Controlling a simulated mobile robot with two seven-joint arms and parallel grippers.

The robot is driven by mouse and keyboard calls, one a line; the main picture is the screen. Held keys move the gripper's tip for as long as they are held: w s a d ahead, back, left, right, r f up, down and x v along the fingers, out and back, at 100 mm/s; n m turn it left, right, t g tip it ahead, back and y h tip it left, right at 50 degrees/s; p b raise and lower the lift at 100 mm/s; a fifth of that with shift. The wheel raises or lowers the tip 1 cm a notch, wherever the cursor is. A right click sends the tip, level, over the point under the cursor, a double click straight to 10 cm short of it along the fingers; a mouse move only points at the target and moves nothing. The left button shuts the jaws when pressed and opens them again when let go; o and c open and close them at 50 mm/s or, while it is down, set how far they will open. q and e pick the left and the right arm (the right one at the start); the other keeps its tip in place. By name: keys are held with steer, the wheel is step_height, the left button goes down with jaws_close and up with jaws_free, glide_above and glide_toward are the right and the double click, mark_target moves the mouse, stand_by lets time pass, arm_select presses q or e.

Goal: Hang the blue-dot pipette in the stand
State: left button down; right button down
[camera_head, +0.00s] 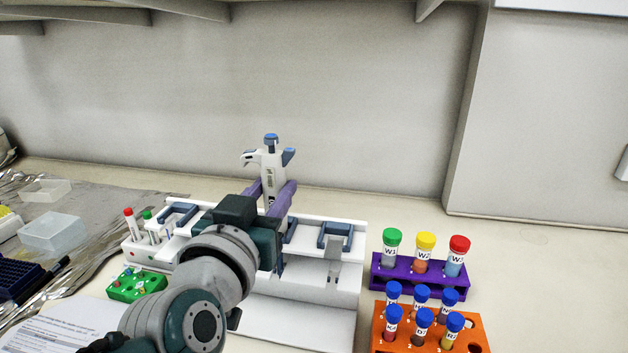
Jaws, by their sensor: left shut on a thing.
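The blue-dot pipette (269,168) is white with a blue top and stands upright in the head camera view. My left gripper (271,196) is shut on its body, with purple fingers on either side. The pipette is over the middle of the white stand (345,270). The stand has dark blue holders (337,234) along its top. My arm hides the pipette's lower part and the middle of the stand, so I cannot tell whether the pipette touches a holder. My right gripper is not in view.
A purple rack (417,284) with three capped tubes and an orange rack (392,336) with several blue-capped tubes stand right of the stand. A green block (137,285) and clear boxes (52,231) lie to the left. The bench at far right is clear.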

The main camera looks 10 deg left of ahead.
arm_select(q)
steer(key=shift+f+b, duration=0.35)
steer(key=shift+f, duration=0.05)
steer(key=shift+c, duration=2.2)
jaws_free()
steer(key=shift+s, duration=0.1)
steer(key=s, duration=0.9)
steer(key=shift+s+a+r+p, duration=0.15)
steer(key=shift+s+p, duration=0.2)
steer(key=shift+p, duration=0.05)
